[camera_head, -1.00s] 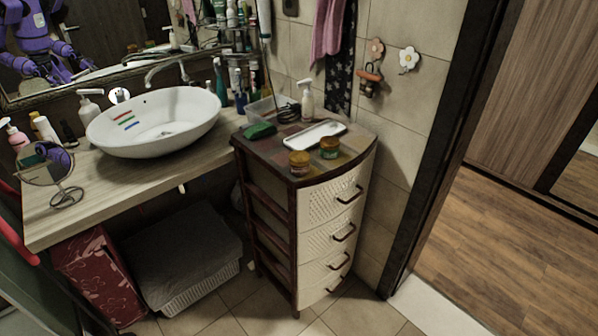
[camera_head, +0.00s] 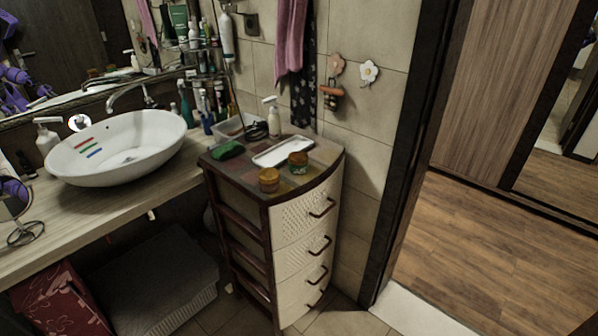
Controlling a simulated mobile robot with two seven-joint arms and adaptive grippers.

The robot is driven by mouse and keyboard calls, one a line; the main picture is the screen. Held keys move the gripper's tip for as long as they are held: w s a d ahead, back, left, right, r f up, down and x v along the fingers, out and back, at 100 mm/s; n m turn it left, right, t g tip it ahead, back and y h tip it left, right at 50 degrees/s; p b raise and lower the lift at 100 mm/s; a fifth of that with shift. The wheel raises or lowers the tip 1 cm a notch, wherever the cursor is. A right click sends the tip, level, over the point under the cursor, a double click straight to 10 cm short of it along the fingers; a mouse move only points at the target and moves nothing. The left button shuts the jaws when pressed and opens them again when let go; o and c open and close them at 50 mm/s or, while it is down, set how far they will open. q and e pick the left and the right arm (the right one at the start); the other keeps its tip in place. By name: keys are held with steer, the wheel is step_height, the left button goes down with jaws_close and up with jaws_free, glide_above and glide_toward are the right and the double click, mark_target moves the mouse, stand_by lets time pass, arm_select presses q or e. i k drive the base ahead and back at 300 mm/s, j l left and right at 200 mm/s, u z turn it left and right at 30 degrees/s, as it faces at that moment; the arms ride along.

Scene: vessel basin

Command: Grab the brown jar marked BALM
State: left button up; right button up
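Neither of my grippers is in view.
A white tray (camera_head: 283,152), a green cloth-like item (camera_head: 228,149), a white pump bottle (camera_head: 273,118) and a clear bin (camera_head: 236,127) share the cabinet top. A white basin (camera_head: 115,150) stands on the wooden counter (camera_head: 100,218) at left. Open wooden floor (camera_head: 490,260) lies right.

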mark_target(267, 189)
steer(key=i+l+u, duration=0.5)
steer(key=i+l, duration=0.2)
